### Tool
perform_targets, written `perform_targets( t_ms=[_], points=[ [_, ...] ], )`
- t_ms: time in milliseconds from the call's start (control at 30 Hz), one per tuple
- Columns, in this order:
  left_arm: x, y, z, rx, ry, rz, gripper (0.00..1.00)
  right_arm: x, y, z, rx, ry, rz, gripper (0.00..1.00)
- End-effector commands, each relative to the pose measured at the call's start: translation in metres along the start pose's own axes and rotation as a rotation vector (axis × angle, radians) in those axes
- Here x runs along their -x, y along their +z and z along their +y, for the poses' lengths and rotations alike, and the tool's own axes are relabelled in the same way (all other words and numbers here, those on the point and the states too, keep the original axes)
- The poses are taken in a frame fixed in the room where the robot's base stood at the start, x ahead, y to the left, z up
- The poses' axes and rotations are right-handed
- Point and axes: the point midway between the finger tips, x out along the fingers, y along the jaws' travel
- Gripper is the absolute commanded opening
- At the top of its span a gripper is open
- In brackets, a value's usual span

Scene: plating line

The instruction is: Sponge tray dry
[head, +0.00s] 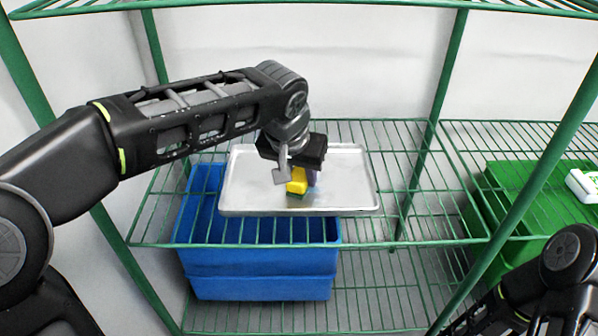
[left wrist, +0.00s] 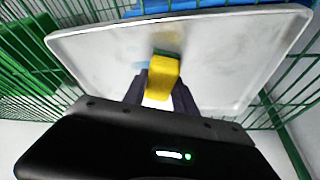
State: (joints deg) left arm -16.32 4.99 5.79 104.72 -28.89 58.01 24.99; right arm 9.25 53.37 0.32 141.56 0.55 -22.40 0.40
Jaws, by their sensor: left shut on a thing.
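A flat metal tray (head: 345,190) lies on the green wire shelf, and it also fills much of the left wrist view (left wrist: 240,55). My left gripper (head: 299,178) reaches over the middle of the tray from above. It is shut on a yellow sponge with a green underside (head: 297,187); the sponge shows between the two fingers in the left wrist view (left wrist: 163,78). The sponge is at or just above the tray surface; I cannot tell if it touches. Whether the tray is wet is not clear. My right arm shows at the lower right; its gripper is not in view.
A blue bin (head: 260,272) stands below the tray on a lower level. A green crate (head: 500,200) is at the right with a white item (head: 583,186) on it. Green shelf posts (head: 446,75) rise around the tray. The shelf right of the tray is clear.

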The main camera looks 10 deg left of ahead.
Motion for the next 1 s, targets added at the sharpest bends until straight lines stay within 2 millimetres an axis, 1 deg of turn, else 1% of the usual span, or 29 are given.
perform_targets(
  t_ms=[300,433,800,1000],
  points=[
    [-0.001,-0.01,0.026,-0.004,0.001,0.0,0.0,0.009,-0.001,-0.003,0.0,0.0,0.0,0.55],
    [-0.002,-0.012,0.035,-0.003,0.001,0.0,0.0,0.01,-0.001,-0.004,0.0,0.0,0.0,0.55],
    [-0.003,-0.013,0.036,-0.001,0.001,0.0,0.0,0.01,-0.001,-0.004,0.0,0.0,0.0,0.55],
    [-0.008,-0.021,0.033,0.0,0.0,-0.002,0.0,0.015,-0.001,-0.005,0.0,0.0,0.0,0.55]
  ],
)
